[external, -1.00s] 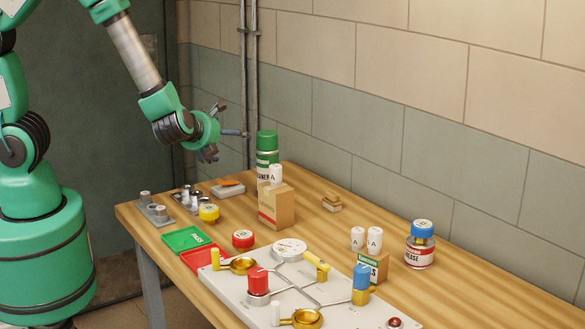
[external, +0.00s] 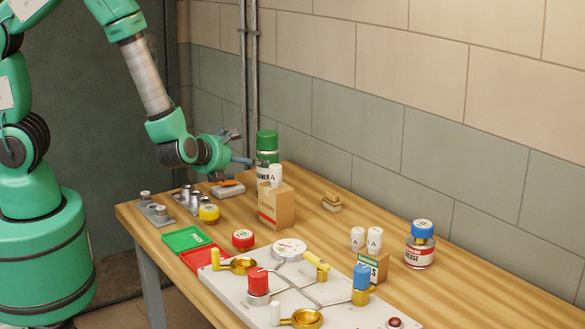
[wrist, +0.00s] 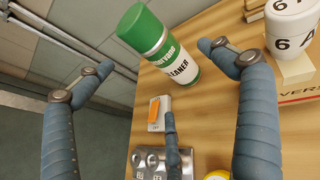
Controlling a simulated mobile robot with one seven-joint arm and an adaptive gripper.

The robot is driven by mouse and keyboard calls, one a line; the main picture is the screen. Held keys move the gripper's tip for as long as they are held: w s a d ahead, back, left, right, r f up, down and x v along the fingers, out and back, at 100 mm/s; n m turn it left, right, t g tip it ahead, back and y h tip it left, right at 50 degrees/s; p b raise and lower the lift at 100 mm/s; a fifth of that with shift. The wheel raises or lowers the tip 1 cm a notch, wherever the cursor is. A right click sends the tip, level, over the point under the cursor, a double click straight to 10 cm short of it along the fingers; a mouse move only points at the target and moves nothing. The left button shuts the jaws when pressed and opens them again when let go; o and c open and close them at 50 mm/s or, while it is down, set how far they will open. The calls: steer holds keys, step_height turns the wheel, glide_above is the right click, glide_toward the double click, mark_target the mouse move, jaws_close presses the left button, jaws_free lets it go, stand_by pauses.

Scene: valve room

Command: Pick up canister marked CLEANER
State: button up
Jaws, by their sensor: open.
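The CLEANER canister (external: 267,148) is a green and white cylinder with a green cap, standing upright at the far end of the table. A cardboard box with white containers on it hides its lower part in the external view. In the wrist view the canister (wrist: 158,45) appears ahead, between the spread fingers, with its label readable. My gripper (external: 238,148) is open and empty, just left of the canister in the external view. In the wrist view the fingers of my gripper (wrist: 150,70) stand wide apart, and the canister lies beyond them, apparently not touched.
The cardboard box (external: 277,207) stands close beside the canister. A grey block with an orange piece (external: 229,187) and metal holders (external: 186,199) lie nearby. A valve panel (external: 300,295) and a GREASE jar (external: 420,245) are nearer the camera. The wall and pipes (external: 249,80) are behind.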

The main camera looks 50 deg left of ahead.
steer(key=x, duration=0.6)
steer(key=shift+w+f+b, duration=0.2)
steer(key=shift+b, duration=0.15)
steer(key=shift+a, duration=0.1)
steer(key=x, duration=0.5)
steer(key=shift+f+b, duration=0.2)
steer(key=shift+b, duration=0.2)
steer(key=shift+c, duration=0.2)
steer(key=c, duration=1.6)
steer(key=shift+r, duration=0.15)
